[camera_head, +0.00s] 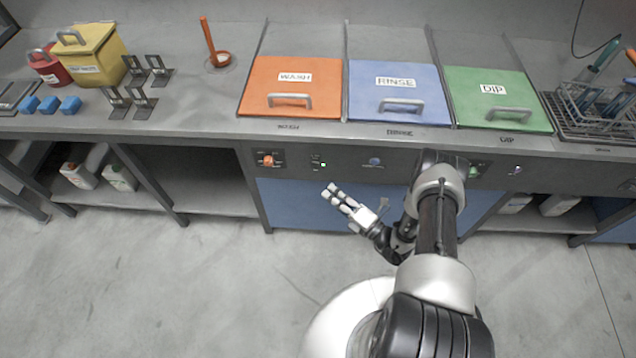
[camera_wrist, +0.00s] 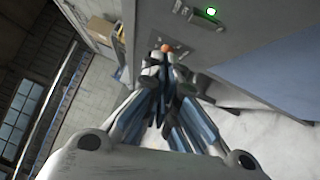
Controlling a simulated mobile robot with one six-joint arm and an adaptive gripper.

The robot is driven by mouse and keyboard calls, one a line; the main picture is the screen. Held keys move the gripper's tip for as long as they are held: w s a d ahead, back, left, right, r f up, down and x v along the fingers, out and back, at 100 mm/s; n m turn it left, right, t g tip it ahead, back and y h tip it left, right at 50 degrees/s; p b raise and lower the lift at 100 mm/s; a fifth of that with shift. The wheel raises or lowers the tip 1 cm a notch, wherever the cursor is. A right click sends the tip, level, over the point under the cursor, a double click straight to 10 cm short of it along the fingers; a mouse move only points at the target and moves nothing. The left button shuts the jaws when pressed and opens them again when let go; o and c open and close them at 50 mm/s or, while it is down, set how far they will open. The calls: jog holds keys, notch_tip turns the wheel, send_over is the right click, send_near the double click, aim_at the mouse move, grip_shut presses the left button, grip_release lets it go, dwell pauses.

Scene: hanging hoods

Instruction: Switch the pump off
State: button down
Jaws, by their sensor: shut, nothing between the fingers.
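The front panel under the coloured lids carries several controls. An orange knob (camera_head: 267,160) sits under the wash lid, and it also shows in the wrist view (camera_wrist: 167,47) just beyond my fingertips. To its right is a small switch plate (camera_head: 318,162) with a light spot; in the wrist view a lit green lamp (camera_wrist: 211,11) shows there. No pump label is readable. My gripper (camera_head: 331,190) is shut and empty, in front of and below the panel. Contact is not visible.
Orange wash (camera_head: 290,76), blue rinse (camera_head: 397,80) and green dip (camera_head: 497,88) lids are closed on the counter. Another small control (camera_head: 516,170) sits on the panel at right. A wire rack (camera_head: 570,118) stands at far right. The floor (camera_head: 170,280) at left is clear.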

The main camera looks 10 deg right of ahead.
aim_at(315, 165)
jog(key=s+f+m, duration=0.1)
jog(key=s+f+h, duration=0.1)
jog(key=s+d+f+m, duration=0.1)
jog(key=f, duration=0.1)
jog(key=shift+m+t+h, duration=0.3)
jog(key=shift+t+h, duration=0.1)
jog(key=shift+w, duration=0.15)
jog(key=w+d+b+x, duration=0.1)
jog(key=d+b+x, duration=0.1)
jog(key=x, duration=1)
jog(key=shift+w+b, duration=0.45)
jog(key=shift+b, duration=0.1)
jog(key=shift+r, duration=0.15)
